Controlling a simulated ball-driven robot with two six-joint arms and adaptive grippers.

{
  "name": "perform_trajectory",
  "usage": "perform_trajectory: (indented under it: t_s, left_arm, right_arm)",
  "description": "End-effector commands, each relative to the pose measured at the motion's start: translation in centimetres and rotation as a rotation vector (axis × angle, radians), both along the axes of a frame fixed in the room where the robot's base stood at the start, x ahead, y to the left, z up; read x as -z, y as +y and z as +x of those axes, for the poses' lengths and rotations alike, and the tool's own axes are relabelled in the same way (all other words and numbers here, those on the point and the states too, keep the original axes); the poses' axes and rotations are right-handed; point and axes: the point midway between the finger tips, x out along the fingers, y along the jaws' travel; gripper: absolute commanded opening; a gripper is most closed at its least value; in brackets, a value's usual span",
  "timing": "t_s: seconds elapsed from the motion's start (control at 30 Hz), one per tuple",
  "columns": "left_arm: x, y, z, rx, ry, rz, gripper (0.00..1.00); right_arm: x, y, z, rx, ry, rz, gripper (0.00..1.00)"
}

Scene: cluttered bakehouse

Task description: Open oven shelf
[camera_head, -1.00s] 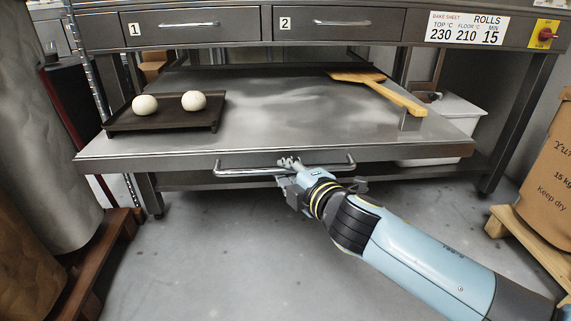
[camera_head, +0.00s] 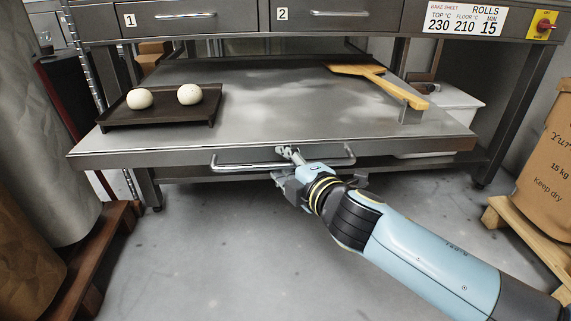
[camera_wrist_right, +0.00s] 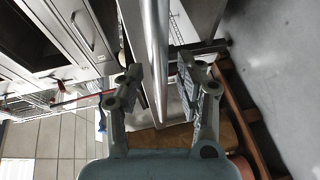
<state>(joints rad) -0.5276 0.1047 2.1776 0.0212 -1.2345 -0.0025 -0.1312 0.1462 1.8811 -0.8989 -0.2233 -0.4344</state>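The grey metal oven shelf (camera_head: 285,125) juts out in front of the oven, below the numbered drawers. Its bar handle (camera_head: 232,167) runs along the front edge. My right gripper (camera_head: 287,153) is at the middle of this handle. In the right wrist view, the handle bar (camera_wrist_right: 156,55) runs between the two fingers of my right gripper (camera_wrist_right: 157,77), with visible gaps on both sides, so the fingers look open around it. My left gripper is not in view.
A dark tray (camera_head: 160,122) with two white dough balls stands on the shelf at left. A wooden peel (camera_head: 378,82) lies at its right. The floor in front is clear.

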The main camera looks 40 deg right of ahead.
Motion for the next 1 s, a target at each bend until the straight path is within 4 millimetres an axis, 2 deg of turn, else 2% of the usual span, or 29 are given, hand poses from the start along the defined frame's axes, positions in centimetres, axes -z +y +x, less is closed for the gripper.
perform_trajectory:
  t_s: [0.13,0.23,0.6,0.7,0.83,1.0]
  left_arm:
    - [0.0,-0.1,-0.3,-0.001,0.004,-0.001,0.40]
    - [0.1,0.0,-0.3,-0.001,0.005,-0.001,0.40]
    - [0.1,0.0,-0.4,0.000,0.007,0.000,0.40]
    - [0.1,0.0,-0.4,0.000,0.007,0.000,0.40]
    - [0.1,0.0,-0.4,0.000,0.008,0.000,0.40]
    - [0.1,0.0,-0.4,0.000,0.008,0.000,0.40]
  right_arm:
    - [0.0,0.0,-0.2,0.000,0.001,-0.001,0.36]
    - [-0.1,0.2,-1.2,-0.001,0.002,-0.002,0.36]
    - [-1.5,1.4,-9.1,-0.001,0.005,-0.001,0.36]
    - [-1.8,1.5,-10.3,0.000,0.002,-0.001,0.36]
    - [-2.0,1.7,-11.4,0.000,0.001,-0.001,0.36]
    - [-2.1,1.8,-11.7,0.000,0.000,0.000,0.36]
